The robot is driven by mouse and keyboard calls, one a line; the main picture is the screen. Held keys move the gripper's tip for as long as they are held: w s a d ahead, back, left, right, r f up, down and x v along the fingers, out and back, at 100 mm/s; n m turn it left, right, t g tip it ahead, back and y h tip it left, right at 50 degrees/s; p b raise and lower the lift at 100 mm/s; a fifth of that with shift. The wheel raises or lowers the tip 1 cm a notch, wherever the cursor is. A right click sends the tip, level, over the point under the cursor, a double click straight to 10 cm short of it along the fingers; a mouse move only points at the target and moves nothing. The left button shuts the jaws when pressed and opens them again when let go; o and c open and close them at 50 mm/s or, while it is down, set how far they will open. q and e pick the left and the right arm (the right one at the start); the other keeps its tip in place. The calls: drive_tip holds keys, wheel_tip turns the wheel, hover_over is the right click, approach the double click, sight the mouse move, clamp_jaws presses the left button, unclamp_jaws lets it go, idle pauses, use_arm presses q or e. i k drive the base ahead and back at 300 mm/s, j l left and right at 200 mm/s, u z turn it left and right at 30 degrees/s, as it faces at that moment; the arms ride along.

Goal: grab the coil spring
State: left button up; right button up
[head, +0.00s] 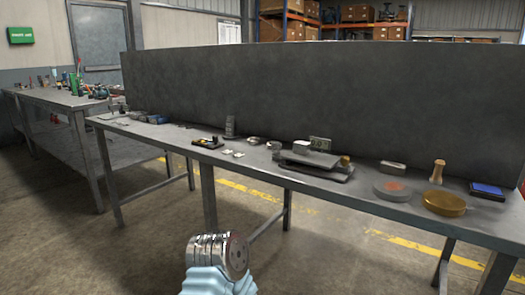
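A small upright grey cylinder (230,126) with faint ribbing stands towards the back of the long grey bench (300,181), left of the middle. It looks like the coil spring, but it is too small to be certain. Nothing touches it that I can see. A part of my own arm, metal with a light blue section, shows at the bottom of the head view, well in front of the bench and below its top. Neither of my grippers' fingers can be seen.
Near the cylinder lie a black and yellow item (209,142) and small white pieces. To the right are a dark flat device (315,163), a grey round tin (392,191), a gold round tin (444,203), a wooden stamp (437,172) and a blue pad (487,190). A tall grey panel (300,95) stands behind.

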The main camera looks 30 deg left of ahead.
sight(275, 149)
drive_tip(key=j+u, duration=0.1)
drive_tip(key=j, duration=0.4)
drive_tip(key=i+j+u, duration=0.15)
drive_tip(key=j, duration=0.35)
drive_tip(key=i+j+u, duration=0.1)
drive_tip(key=j, duration=0.4)
